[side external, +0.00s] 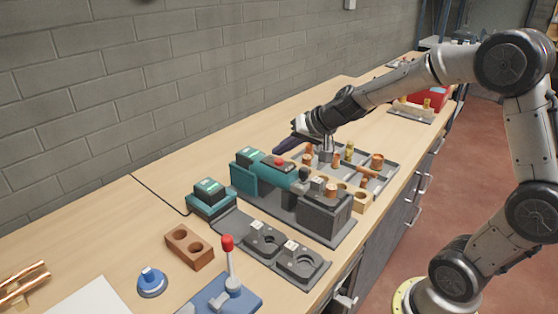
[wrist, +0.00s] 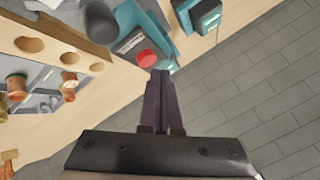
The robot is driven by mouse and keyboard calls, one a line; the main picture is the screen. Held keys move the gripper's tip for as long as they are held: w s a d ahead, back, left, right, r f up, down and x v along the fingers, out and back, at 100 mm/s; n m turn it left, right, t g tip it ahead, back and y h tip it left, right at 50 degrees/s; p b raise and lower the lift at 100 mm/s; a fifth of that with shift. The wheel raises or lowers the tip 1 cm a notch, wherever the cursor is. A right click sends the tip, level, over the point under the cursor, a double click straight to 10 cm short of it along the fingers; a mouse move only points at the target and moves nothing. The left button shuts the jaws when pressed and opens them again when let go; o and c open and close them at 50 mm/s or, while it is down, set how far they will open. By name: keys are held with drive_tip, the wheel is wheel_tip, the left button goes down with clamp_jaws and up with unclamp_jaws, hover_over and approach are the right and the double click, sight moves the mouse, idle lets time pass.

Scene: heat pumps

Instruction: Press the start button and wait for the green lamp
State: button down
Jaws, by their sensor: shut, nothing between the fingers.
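A teal and dark grey machine (side external: 262,178) stands on the bench in the side view. A red round button (wrist: 147,58) sits on its teal housing in the wrist view; the same red spot (side external: 280,161) shows in the side view. My gripper (wrist: 161,75) is shut and empty. In the wrist view its fingertips appear just beside the red button; I cannot tell whether they touch it. In the side view my gripper (side external: 280,150) is over the machine's back edge, close to the button.
A grey tray (side external: 385,172) with copper fittings lies right of the machine. A teal box with a screen (side external: 210,199), a brown block with holes (side external: 189,246) and a red-knobbed lever (side external: 229,262) stand towards the front. The block wall runs behind the bench.

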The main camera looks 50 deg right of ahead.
sight(282, 166)
drive_tip(key=shift+f, duration=0.3)
drive_tip(key=shift+f, duration=0.5)
idle(0.9)
drive_tip(key=shift+r, duration=0.8)
wheel_tip(282, 166, up, 5)
drive_tip(key=shift+r, duration=0.1)
idle(0.4)
